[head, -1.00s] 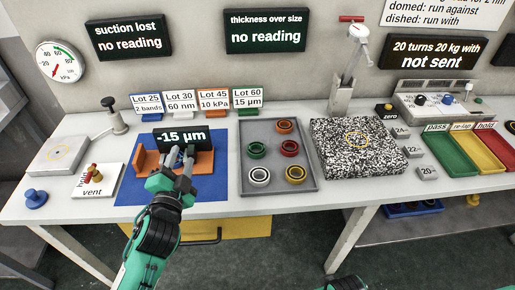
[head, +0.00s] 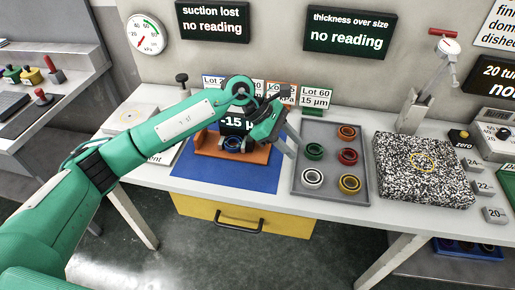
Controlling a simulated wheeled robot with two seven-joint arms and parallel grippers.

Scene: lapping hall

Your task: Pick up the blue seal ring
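A dark blue ring (head: 233,144), which looks like the blue seal ring, sits at the orange fixture (head: 257,153) on the blue mat (head: 262,177). The black "-15 µm" display stands just behind it and my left arm passes over this area. My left gripper (head: 293,142) is to the right of the ring, near the left edge of the grey tray, with its fingers pointing down and right. No ring shows between its fingers, but their opening is hard to make out. My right gripper is out of view.
The grey tray (head: 297,180) holds green, orange, red, white and yellow rings. Lot cards (head: 316,97) stand behind the mat. A yellow drawer (head: 243,215) is below the table.

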